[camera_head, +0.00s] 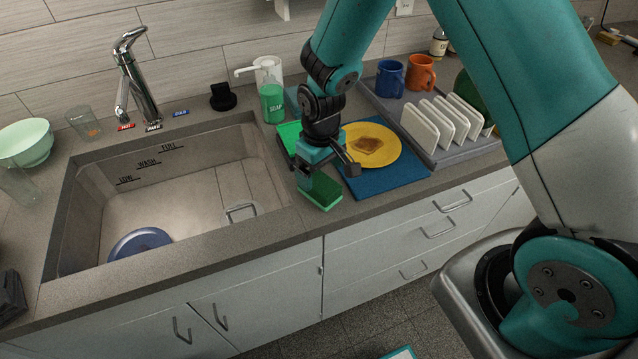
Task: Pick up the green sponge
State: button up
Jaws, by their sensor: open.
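The green sponge (321,191) lies on the grey counter, right of the sink and near the counter's front edge. My gripper (312,182) is open and points down at the sponge, with its jaws at or just above it. The gripper hides part of the sponge's top and back. I cannot tell whether the jaws touch it.
The sink (200,205) with a blue plate (139,243) is on the left. A yellow plate (385,147) sits on a blue mat (400,176) close to my gripper's right. A green soap dispenser (271,103) stands behind. A dish rack (442,124) and mugs are further right.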

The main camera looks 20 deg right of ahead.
aim_at(319, 181)
jog(key=shift+s+a+f+p, duration=0.1)
jog(key=shift+f+p, duration=0.55)
jog(key=shift+f, duration=0.75)
jog(key=shift+s+a+f+p, duration=0.1)
jog(key=shift+f+p, duration=0.55)
jog(key=shift+f, duration=0.75)
jog(key=c, duration=1.1)
jog(key=shift+o, duration=0.2)
jog(key=shift+w+r, duration=0.1)
notch_tip(319, 181, up, 20)
jog(key=b, duration=0.4)
